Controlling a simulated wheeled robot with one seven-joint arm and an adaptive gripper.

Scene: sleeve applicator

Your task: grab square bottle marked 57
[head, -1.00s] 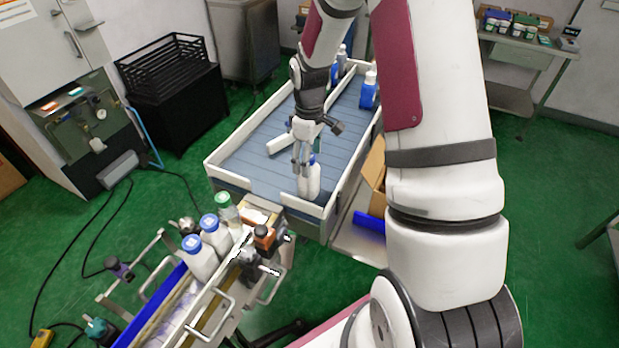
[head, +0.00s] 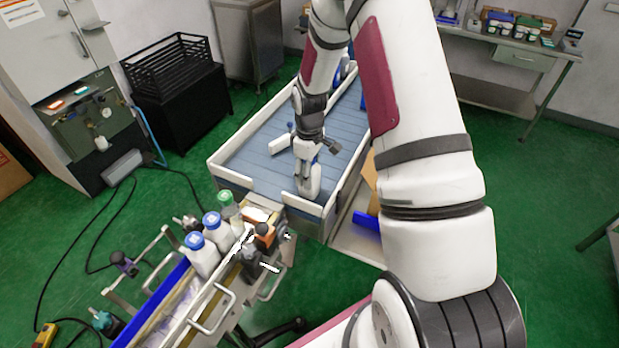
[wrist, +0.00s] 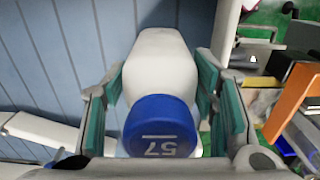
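The square bottle marked 57 is white with a blue cap (wrist: 160,128); the number reads upside down in the wrist view. Its white body (wrist: 160,60) lies between the two green-padded fingers of my gripper (wrist: 160,90), with very thin gaps at its sides. In the head view the bottle (head: 309,183) stands at the near end of the blue-slatted bed, close to the low white front wall. My gripper (head: 304,160) reaches down over it, fingers apart around it. The arm partly hides its top.
The bed's white wall (head: 231,177) borders the near side. A white piece (head: 279,145) lies left of my gripper. In front stands a rack with blue-capped bottles (head: 203,257) and a green-capped one (head: 226,205). Bare slats (head: 255,160) lie to the left.

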